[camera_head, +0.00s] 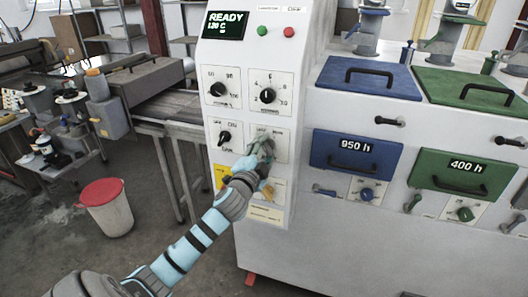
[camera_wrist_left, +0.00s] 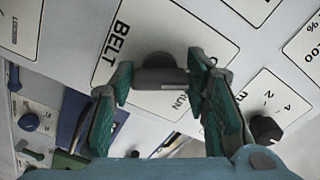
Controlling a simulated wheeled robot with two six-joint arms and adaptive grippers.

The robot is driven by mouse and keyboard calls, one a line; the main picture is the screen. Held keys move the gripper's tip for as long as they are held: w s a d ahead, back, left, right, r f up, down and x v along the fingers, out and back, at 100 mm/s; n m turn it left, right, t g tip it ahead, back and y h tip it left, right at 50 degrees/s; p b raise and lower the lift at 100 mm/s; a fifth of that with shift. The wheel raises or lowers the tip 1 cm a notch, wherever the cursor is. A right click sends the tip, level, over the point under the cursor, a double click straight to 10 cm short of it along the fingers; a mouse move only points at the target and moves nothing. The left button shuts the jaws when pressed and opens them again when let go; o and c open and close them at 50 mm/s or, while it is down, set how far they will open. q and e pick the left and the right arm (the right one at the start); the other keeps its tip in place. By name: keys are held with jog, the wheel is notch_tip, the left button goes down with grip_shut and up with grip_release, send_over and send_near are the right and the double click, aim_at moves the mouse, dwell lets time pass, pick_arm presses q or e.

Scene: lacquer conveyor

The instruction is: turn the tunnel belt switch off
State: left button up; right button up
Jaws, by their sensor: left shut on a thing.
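The tunnel belt switch (camera_wrist_left: 160,74) is a dark grey rotary knob on a white plate lettered BELT and RUN. In the left wrist view it sits between the two green fingers of my left gripper (camera_wrist_left: 162,88), which is shut on it. In the head view my left gripper (camera_head: 262,150) is against the control panel (camera_head: 242,55) and covers the knob, with part of its white plate (camera_head: 280,140) showing. The fingers hide its pointer, so I cannot tell which setting it is on. My right gripper is not in view.
A similar black switch (camera_head: 223,137) is left of my gripper, with two dials (camera_head: 219,90) (camera_head: 267,96) above. A display (camera_head: 226,25) reads READY; green (camera_head: 262,30) and red (camera_head: 289,32) buttons are beside it. Blue (camera_head: 355,155) and green (camera_head: 462,172) drawers are at right.

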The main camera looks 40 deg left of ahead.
pick_arm(q)
jog(key=shift+f, duration=0.1)
dwell(0.3)
jog(key=o, duration=1.2)
jog(key=shift+c, duration=0.2)
jog(key=shift+s, duration=0.1)
jog(key=v, duration=1.2)
